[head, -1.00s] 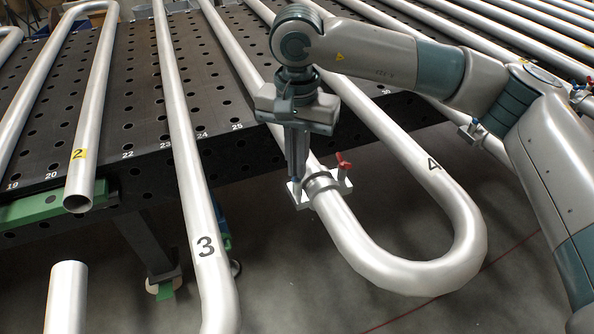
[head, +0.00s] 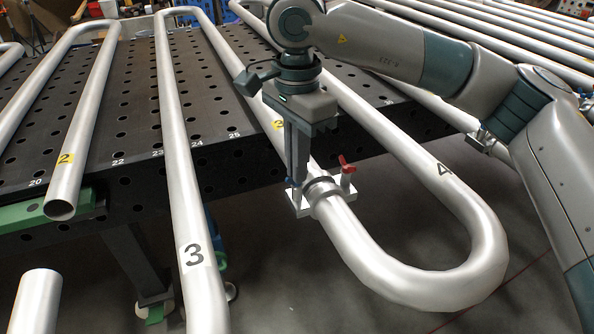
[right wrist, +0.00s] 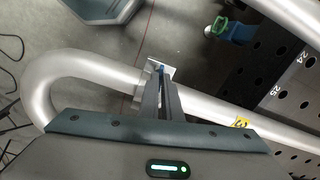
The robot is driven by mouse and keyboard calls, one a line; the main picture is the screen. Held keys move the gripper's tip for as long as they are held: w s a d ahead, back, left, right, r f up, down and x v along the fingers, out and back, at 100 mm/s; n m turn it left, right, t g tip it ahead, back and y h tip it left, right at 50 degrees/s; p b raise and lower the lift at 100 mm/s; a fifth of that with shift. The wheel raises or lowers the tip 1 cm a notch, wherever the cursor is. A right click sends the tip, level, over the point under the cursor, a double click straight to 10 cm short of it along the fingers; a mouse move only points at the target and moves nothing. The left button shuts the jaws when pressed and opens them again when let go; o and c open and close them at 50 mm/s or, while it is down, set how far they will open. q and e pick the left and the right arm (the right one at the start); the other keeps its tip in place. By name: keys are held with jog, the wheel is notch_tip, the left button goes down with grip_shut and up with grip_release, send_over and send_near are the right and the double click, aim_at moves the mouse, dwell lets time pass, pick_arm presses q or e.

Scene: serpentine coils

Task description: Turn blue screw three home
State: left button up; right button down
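The blue screw (right wrist: 161,68) shows as a small blue patch at my right gripper's fingertips in the right wrist view; the fingers hide most of it. A red-handled screw (head: 346,163) stands on the other side of the pipe. My right gripper (head: 296,180) points down at the blue screw's side of the clamp. Its fingers look close together around the blue screw. Its fingertips also show in the right wrist view (right wrist: 159,72). My left gripper is not in view.
A yellow tag (right wrist: 241,123) is on the pipe near the clamp. The perforated dark table (head: 130,125) lies behind, with its edge close to the clamp. Pipe 3 (head: 190,225) runs left of the gripper. Open floor lies below the pipe bends.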

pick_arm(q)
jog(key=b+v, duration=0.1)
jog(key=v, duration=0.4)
pick_arm(e)
jog(key=shift+w+r+m, duration=0.1)
jog(key=shift+m, duration=0.9)
jog(key=shift+m+b, duration=0.3)
jog(key=shift+b, duration=0.1)
jog(key=m+b, duration=0.2)
jog(key=m, duration=0.2)
jog(key=shift+b, duration=0.3)
jog(key=m+b, duration=0.1)
jog(key=m, duration=0.3)
jog(key=shift+b, duration=0.4)
jog(key=m+b, duration=0.2)
jog(key=m, duration=0.2)
jog(key=m+b, duration=0.1)
jog(key=m, duration=0.2)
jog(key=shift+r, duration=0.1)
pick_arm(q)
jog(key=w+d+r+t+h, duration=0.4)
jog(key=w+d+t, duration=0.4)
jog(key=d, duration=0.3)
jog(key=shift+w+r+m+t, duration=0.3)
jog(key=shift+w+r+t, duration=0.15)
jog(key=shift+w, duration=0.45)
pick_arm(e)
jog(key=shift+m, duration=0.9)
